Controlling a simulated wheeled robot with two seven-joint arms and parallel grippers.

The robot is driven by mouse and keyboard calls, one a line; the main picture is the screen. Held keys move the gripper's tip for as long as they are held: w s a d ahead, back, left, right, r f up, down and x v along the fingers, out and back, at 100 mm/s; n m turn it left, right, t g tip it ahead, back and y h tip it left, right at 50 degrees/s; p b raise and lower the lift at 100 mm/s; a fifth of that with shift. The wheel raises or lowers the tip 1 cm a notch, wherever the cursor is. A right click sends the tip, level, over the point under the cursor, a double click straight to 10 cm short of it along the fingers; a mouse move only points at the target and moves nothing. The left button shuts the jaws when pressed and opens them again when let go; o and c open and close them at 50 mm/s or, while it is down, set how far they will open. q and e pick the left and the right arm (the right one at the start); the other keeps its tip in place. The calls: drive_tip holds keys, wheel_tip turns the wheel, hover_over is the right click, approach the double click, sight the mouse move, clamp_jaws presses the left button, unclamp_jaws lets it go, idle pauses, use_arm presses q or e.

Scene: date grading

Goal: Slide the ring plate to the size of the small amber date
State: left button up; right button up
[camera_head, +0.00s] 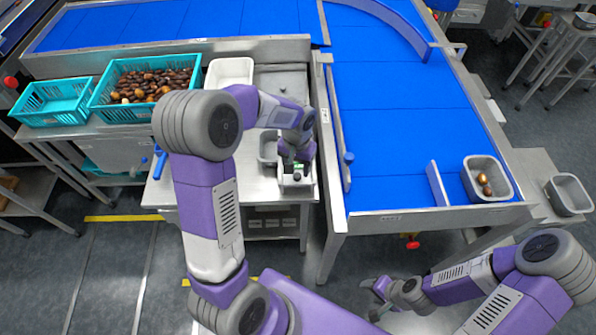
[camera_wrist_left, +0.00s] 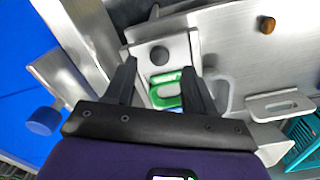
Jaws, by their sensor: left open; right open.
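A pale metal fixture (camera_wrist_left: 183,48) with a dark round spot (camera_wrist_left: 159,55) stands on the steel bench; it also shows in the head view (camera_head: 306,185). On it sits a green slotted piece (camera_wrist_left: 165,92); I cannot tell whether this is the ring plate. My left gripper (camera_wrist_left: 160,75) is open, its fingers on either side of the green piece, contact unclear; it also shows in the head view (camera_head: 297,163). A small amber-brown date-like object (camera_wrist_left: 267,24) lies on the bench in the left wrist view. My right gripper (camera_head: 375,292) is open and empty, over the floor.
Teal crates, one empty (camera_head: 52,117) and one full of dates (camera_head: 107,112), stand at the left beside a white tray (camera_head: 231,65). Blue conveyors (camera_head: 400,100) run behind and right. A grey bin (camera_head: 501,190) holds an amber and a brown date; another grey bin (camera_head: 572,205) stands further right.

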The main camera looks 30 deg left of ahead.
sight(297, 176)
use_arm(q)
drive_tip(key=shift+f, duration=1.95)
clamp_jaws()
